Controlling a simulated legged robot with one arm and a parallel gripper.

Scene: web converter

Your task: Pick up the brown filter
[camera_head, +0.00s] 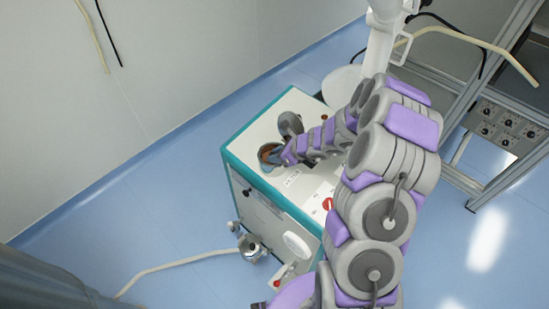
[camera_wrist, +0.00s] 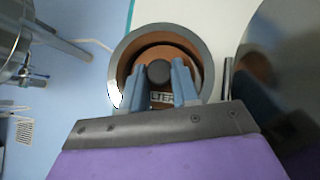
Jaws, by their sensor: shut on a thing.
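The brown filter (camera_wrist: 196,62) sits inside a round metal-rimmed opening (camera_wrist: 125,48) in the wrist view. A dark round knob (camera_wrist: 158,72) stands at its middle, and part of a label reading "LTER" shows below it. My gripper (camera_wrist: 159,78) reaches into the opening, with its two blue-grey fingers shut on the knob from both sides. In the head view the filter (camera_head: 267,152) shows as a brown patch in the opening on top of the white and teal machine (camera_head: 262,127). My gripper (camera_head: 275,157) is at that opening and hides part of it.
A round metal lid (camera_head: 290,124) stands open beside the opening. A red round control (camera_head: 328,203) is on the machine top. A metal fitting with a hose (camera_head: 252,247) is at its front side. A metal frame with a control panel (camera_head: 505,125) stands at right.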

